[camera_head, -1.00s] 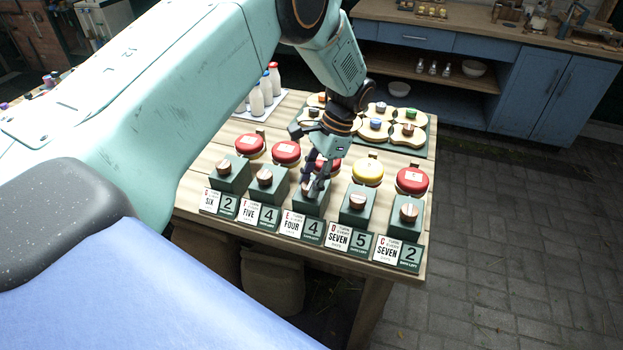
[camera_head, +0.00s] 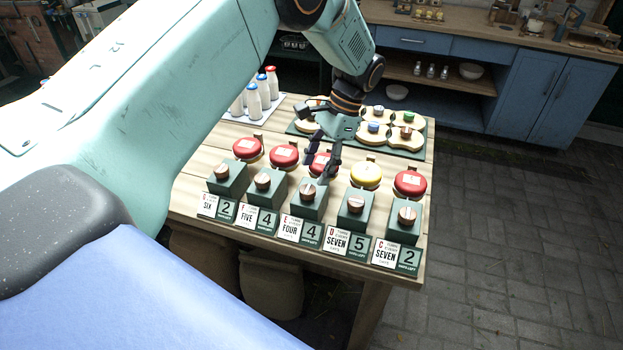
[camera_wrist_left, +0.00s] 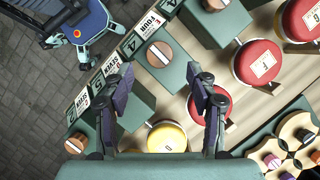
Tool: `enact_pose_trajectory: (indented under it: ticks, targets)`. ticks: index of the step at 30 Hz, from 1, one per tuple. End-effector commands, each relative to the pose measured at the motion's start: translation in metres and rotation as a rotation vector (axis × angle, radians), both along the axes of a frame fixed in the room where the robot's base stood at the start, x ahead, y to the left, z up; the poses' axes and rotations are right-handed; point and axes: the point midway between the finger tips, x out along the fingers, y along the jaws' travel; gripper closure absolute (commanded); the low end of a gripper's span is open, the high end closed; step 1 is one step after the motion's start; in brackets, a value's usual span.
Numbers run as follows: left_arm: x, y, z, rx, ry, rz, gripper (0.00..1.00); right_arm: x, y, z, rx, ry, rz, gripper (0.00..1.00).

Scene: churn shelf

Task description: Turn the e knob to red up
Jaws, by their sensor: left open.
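The e knob (camera_head: 307,190) is a round wooden knob with a pale stripe on the middle green box, above the label "E FOUR 4" (camera_head: 302,231). It also shows in the left wrist view (camera_wrist_left: 158,54). A red disc (camera_head: 319,167) stands behind its box, partly covered by my fingers. My left gripper (camera_head: 321,168) is open and empty, above and behind the knob in the head view. In the left wrist view the knob lies ahead, between the lines of the open fingertips (camera_wrist_left: 160,78), apart from them. My right gripper is not in view.
Similar boxes with knobs stand on both sides, with red discs and one yellow disc (camera_head: 366,175) behind. Milk bottles (camera_head: 254,101) and a green tray (camera_head: 420,151) of pale shapes are farther back. The paved floor at right is clear.

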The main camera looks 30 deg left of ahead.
Motion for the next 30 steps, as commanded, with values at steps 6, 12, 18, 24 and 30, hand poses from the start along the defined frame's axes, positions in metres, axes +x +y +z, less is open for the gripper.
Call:
enact_pose_trajectory:
  ticks: [6,12,18,24,30]
  targets:
    - [0.014,-0.009,0.040,0.001,-0.002,0.001,0.42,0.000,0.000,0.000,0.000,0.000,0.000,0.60]
    - [0.021,-0.013,0.059,0.001,0.000,0.000,0.42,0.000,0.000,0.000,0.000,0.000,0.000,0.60]
    - [0.022,-0.014,0.063,0.001,0.001,0.000,0.42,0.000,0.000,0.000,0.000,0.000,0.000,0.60]
    - [0.022,-0.014,0.063,0.001,0.001,0.000,0.42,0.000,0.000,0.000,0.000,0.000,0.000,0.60]
    - [0.022,-0.014,0.063,0.001,0.001,0.000,0.42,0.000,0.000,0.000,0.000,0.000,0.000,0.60]
